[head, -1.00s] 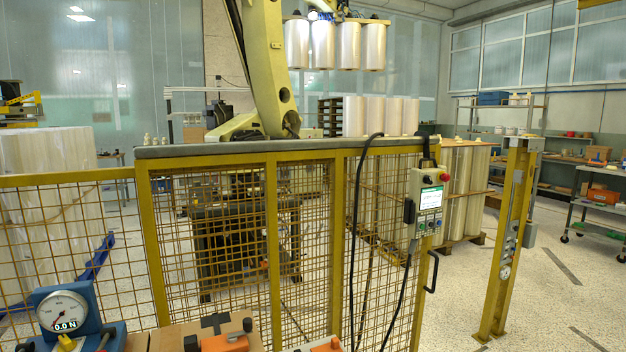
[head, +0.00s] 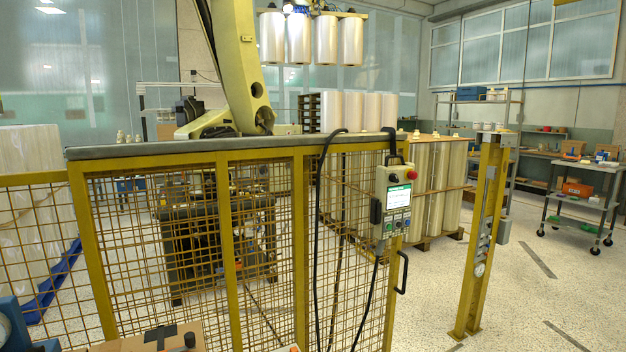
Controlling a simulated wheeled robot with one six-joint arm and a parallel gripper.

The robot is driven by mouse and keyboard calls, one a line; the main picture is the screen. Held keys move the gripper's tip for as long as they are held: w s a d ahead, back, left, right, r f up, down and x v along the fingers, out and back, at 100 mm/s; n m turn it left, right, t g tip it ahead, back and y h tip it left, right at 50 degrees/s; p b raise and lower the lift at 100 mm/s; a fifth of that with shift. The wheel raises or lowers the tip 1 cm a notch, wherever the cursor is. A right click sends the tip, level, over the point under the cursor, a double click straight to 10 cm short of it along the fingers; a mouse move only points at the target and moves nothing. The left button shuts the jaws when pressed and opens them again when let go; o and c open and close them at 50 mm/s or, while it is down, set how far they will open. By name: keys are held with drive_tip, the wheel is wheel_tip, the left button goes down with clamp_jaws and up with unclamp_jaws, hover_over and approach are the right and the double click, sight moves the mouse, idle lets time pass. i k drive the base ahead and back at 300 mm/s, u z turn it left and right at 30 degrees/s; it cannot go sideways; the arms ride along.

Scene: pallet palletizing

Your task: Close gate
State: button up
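The yellow mesh gate (head: 300,220) stands ahead, with a black pull handle (head: 403,272) on its right edge. A control pendant (head: 394,205) with a lit screen and a red button hangs on it near that edge. The yellow gate post (head: 481,235), carrying a lock unit and small devices, stands to the right. A wide gap of open floor separates the gate's right edge from the post. My gripper is not in view.
Behind the fence are a large yellow-green robot arm (head: 237,75) holding film rolls (head: 312,38), and palletised rolls (head: 437,185). A wheeled cart (head: 585,205) stands at right. Speckled floor is free around the post. A box top (head: 150,340) shows at the bottom edge.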

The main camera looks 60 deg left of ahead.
sight(82, 159)
drive_tip(key=u, duration=1.75)
drive_tip(key=k, duration=0.6)
drive_tip(key=z, duration=0.7)
drive_tip(key=i, duration=0.85)
drive_tip(key=z, duration=0.7)
drive_tip(key=i, duration=0.95)
drive_tip(key=u, duration=0.45)
drive_tip(key=i, duration=0.85)
drive_tip(key=u, duration=1)
drive_tip(key=i, duration=0.45)
drive_tip(key=u, duration=0.35)
